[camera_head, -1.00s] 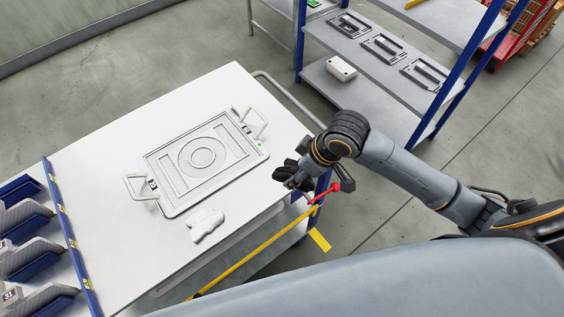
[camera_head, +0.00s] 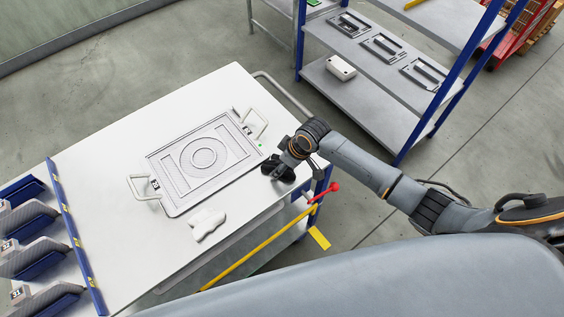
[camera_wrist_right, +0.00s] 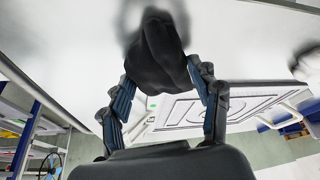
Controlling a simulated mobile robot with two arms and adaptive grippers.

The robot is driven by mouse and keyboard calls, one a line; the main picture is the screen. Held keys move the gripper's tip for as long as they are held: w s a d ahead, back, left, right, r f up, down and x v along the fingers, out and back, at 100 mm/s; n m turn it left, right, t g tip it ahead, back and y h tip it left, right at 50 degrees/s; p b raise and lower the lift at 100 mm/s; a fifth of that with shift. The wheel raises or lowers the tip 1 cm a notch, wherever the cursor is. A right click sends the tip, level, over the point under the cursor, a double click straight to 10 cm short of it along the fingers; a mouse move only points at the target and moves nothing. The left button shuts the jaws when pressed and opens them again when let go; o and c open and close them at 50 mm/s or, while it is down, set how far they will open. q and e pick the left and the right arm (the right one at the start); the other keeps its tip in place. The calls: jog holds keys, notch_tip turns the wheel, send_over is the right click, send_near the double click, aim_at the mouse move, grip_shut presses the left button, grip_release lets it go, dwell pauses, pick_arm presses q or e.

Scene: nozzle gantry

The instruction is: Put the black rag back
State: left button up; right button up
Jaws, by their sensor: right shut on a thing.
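The black rag (camera_wrist_right: 158,62) is a dark, bunched cloth held between the two fingers of my right gripper (camera_wrist_right: 165,82) in the right wrist view. In the head view my right gripper (camera_head: 281,171) is at the right edge of the white table (camera_head: 105,145), just right of the grey tray plate, with the dark rag at its fingers. I cannot tell whether the rag touches the table top. A white rag (camera_head: 207,223) lies on the table near its front edge. My left gripper is not in view.
The grey plate (camera_head: 183,199) with two white handles lies on the table. A blue-framed shelf (camera_head: 385,95) with dark fixtures stands at back right.

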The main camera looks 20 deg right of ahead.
jog(key=shift+f, duration=0.15)
jog(key=o, duration=1.1)
jog(key=v, duration=1.2)
jog(key=shift+b, duration=0.45)
